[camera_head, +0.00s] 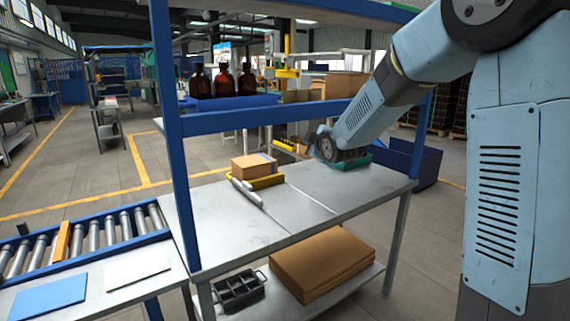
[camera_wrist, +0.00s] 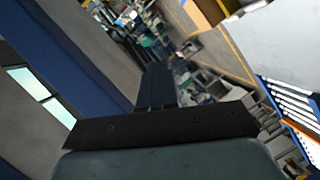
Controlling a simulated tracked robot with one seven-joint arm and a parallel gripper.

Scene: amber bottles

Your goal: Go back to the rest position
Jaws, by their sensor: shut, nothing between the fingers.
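My arm reaches in from the right in the head view, and its bent wrist joint hangs over the back right of the metal table (camera_head: 330,195). My gripper shows in the wrist view (camera_wrist: 157,72), its dark fingers together with nothing between them. In the head view my fingers cannot be made out clearly. Three amber bottles stand upright in a row at the back: the left one (camera_head: 199,84), the middle one (camera_head: 223,84) and the right one (camera_head: 247,82). They are well to the left of my arm and apart from it.
A blue frame post (camera_head: 168,120) and crossbar (camera_head: 290,115) stand around the table. A cardboard box (camera_head: 252,166) sits by a yellow item (camera_head: 268,182) on it. A roller conveyor (camera_head: 90,238) is at left; flat cardboard (camera_head: 320,262) lies on the lower shelf. The table's front right is clear.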

